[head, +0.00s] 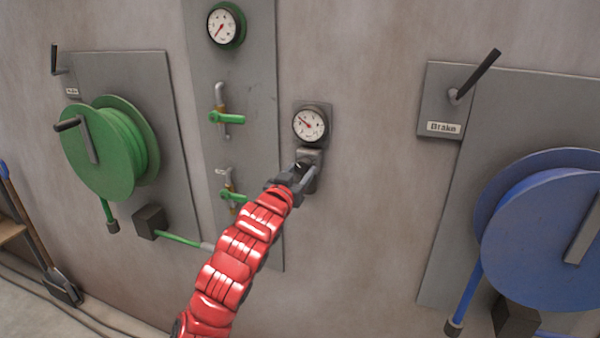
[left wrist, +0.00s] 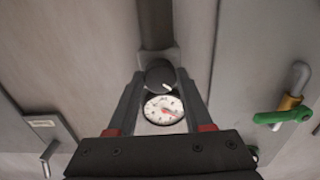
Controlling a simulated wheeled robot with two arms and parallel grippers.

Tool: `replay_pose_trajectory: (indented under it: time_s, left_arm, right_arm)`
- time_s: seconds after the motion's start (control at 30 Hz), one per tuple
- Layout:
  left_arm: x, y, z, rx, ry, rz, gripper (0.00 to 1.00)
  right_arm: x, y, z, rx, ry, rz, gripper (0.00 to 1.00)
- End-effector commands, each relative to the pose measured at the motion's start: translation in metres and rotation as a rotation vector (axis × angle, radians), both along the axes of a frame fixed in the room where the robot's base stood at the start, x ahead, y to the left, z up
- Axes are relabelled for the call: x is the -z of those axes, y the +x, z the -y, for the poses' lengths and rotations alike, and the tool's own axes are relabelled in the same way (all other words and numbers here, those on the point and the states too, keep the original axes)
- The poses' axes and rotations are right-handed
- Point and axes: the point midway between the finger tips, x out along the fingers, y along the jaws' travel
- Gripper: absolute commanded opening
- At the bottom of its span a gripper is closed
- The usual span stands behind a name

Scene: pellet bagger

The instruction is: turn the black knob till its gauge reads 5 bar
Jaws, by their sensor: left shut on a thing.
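The round gauge (head: 309,125) has a white dial with a red needle and sits on a small grey plate on the wall. In the head view its needle points up and left; the numbers are too small to read. The black knob (left wrist: 160,75) shows in the left wrist view with a pale mark on its face, beside the gauge (left wrist: 163,109), which looks upside down there. My left gripper (head: 299,176) is just below the gauge, its fingers on both sides of the knob and shut on it. In the head view the gripper mostly hides the knob. My right gripper is out of view.
A grey panel left of the gauge carries another gauge (head: 225,26) and two green-handled valves (head: 227,118) (head: 233,196). A green hose reel (head: 108,150) hangs at left, a blue reel (head: 545,235) at right with a brake lever (head: 476,75).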

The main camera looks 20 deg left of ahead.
Motion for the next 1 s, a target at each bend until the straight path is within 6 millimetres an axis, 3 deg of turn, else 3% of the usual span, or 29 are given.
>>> replay_pose_trajectory:
  time_s: [0.1, 0.47, 1.0]
  left_arm:
    - [0.000, 0.000, 0.000, 0.000, 0.000, 0.000, 0.00]
    - [0.001, 0.000, 0.000, 0.000, 0.062, 0.002, 0.00]
    - [-0.001, 0.000, -0.001, 0.000, 0.507, 0.020, 0.00]
  right_arm:
    - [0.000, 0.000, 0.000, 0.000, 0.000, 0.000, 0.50]
    - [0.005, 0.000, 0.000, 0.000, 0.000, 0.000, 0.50]
    - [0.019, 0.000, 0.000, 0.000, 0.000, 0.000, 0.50]
